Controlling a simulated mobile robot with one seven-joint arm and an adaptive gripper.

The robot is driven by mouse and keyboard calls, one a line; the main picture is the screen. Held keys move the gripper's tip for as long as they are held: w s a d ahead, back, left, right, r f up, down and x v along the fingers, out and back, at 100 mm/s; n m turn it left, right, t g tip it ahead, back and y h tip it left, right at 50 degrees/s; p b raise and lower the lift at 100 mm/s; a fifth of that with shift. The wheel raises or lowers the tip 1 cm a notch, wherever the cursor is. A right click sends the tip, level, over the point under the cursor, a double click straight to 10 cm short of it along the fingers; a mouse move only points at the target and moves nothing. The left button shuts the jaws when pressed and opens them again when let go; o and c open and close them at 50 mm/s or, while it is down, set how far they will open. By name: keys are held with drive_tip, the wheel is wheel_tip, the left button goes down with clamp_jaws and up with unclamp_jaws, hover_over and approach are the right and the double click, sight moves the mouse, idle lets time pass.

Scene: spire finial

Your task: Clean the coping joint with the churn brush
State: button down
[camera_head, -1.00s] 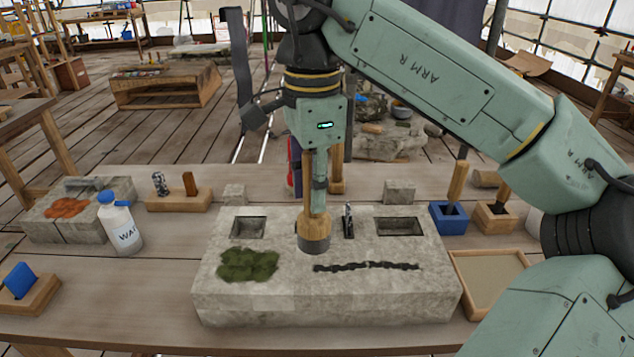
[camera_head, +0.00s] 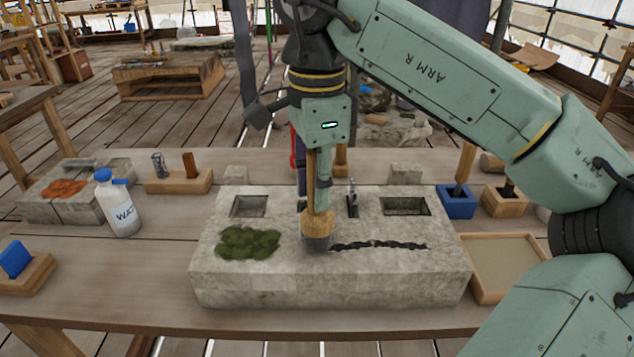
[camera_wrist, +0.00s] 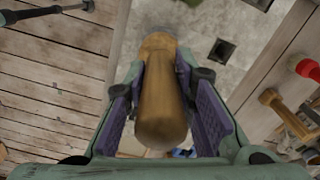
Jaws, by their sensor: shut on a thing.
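The churn brush (camera_head: 318,224) has a wooden handle and a dark round bristle head and stands roughly upright. My gripper (camera_head: 320,165) is shut on its handle. In the wrist view, the wooden handle (camera_wrist: 160,105) lies between the purple pads of my gripper (camera_wrist: 163,85). The coping joint (camera_head: 385,245) is a dark jagged line across the top of the pale stone block (camera_head: 330,285). The bristle head is at the joint's left end and seems to touch the stone; exact contact is unclear. The joint's left end is hidden behind the head.
Green moss (camera_head: 248,243) lies left of the brush. A metal piece (camera_head: 352,198) stands upright behind the joint, near rectangular pockets. A blue holder (camera_head: 457,203), a wooden holder (camera_head: 505,202) and a shallow tray (camera_head: 505,265) are at right; a white bottle (camera_head: 118,208) is at left.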

drive_tip(key=shift+f+b, duration=0.55)
drive_tip(key=shift+f, duration=0.25)
drive_tip(key=shift+d, duration=0.1)
idle(0.5)
drive_tip(key=d+p, duration=0.1)
drive_tip(key=d, duration=0.5)
drive_tip(key=shift+p, duration=0.3)
idle(0.6)
drive_tip(key=shift+d+r, duration=0.1)
drive_tip(key=shift+d+p, duration=0.4)
drive_tip(key=shift+d, duration=0.95)
drive_tip(key=shift+d, duration=0.1)
drive_tip(key=shift+d+p, duration=0.4)
drive_tip(key=shift+d, duration=1.05)
drive_tip(key=shift+d, duration=0.15)
